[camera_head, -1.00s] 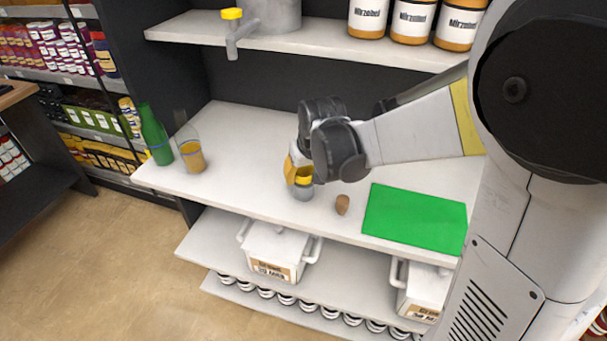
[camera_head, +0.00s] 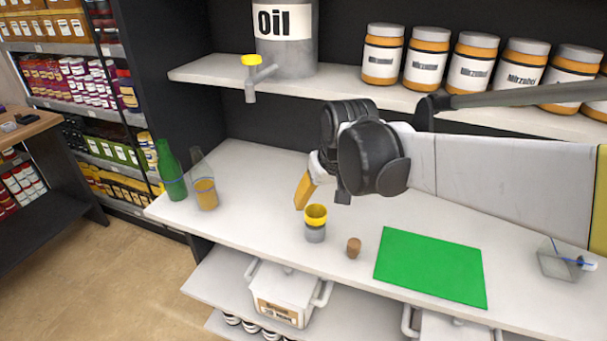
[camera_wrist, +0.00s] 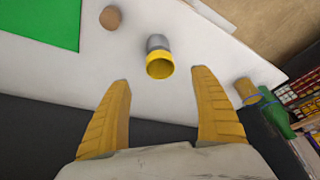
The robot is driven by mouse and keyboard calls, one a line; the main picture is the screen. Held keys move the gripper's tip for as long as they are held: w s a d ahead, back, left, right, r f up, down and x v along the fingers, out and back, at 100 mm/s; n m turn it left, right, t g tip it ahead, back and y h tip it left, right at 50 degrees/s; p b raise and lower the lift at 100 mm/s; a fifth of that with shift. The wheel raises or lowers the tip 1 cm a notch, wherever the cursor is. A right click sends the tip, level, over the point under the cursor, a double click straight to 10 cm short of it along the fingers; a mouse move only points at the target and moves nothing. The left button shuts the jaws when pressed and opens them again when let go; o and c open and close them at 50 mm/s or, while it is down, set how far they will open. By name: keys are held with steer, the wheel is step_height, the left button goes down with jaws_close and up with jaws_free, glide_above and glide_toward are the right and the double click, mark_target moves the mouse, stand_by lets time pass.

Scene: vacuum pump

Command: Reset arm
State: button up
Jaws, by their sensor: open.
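My gripper (camera_head: 305,190) is over the white counter (camera_head: 262,160), beside and above a small grey and yellow cup (camera_head: 315,223). In the wrist view, my gripper (camera_wrist: 163,105) shows two yellow fingers spread wide with nothing between their tips. The cup (camera_wrist: 159,57) stands just beyond the fingertips, apart from them, its yellow rim facing the camera. In the head view only part of the fingers shows, as the dark wrist covers the rest.
A brown cork (camera_head: 354,247) and a green mat (camera_head: 432,266) lie right of the cup. A clear box (camera_head: 567,260) is at far right. A green bottle (camera_head: 170,170) and a flask of amber liquid (camera_head: 205,194) stand left. The upper shelf (camera_head: 340,88) holds jars and an oil tank (camera_head: 285,40).

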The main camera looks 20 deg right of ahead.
steer(key=shift+s+r, duration=0.25)
steer(key=shift+r, duration=0.45)
steer(key=s+f+t, duration=0.2)
steer(key=s+f, duration=0.1)
steer(key=s, duration=1.2)
steer(key=shift+s+b, duration=0.35)
steer(key=shift+b, duration=0.1)
steer(key=shift+f, duration=0.1)
